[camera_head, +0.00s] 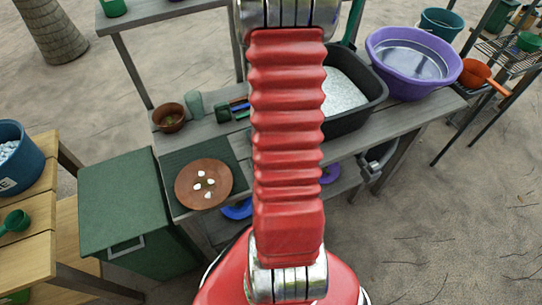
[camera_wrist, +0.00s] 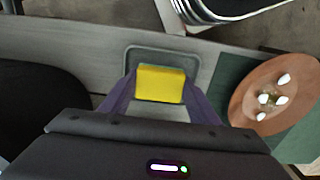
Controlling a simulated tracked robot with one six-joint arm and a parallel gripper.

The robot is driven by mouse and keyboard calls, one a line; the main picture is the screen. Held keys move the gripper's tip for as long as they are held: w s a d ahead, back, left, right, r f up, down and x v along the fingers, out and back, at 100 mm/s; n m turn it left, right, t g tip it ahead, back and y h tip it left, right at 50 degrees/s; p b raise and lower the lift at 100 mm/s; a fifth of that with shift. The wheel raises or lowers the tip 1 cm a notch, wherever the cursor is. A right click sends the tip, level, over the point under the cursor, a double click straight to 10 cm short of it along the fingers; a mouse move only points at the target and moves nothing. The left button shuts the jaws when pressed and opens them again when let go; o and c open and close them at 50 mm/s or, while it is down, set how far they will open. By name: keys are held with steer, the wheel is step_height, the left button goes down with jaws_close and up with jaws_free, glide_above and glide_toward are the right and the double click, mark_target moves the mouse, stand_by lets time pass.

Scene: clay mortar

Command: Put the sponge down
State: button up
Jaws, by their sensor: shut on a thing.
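In the wrist view a yellow sponge (camera_wrist: 161,84) is held between the two dark purple fingers of my gripper (camera_wrist: 160,92). The gripper is shut on it. Behind the sponge, a shallow grey rounded-rectangular tray (camera_wrist: 134,56) lies on the grey wooden worktop. The sponge appears over this tray; I cannot tell whether it touches it. In the head view my red arm hides the gripper, sponge and tray.
A brown plate (camera_head: 190,201) with white pebbles lies on the green mat (camera_head: 177,161) left of my arm. A black tub (camera_head: 376,86) of pale grains and a purple basin (camera_head: 384,40) stand right. A brown bowl (camera_head: 168,118) and green cup (camera_head: 194,104) stand at the back.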

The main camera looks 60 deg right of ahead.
steer(key=shift+f, duration=0.2)
steer(key=shift+f, duration=0.1)
steer(key=o, duration=0.9)
steer(key=shift+r, duration=6.1)
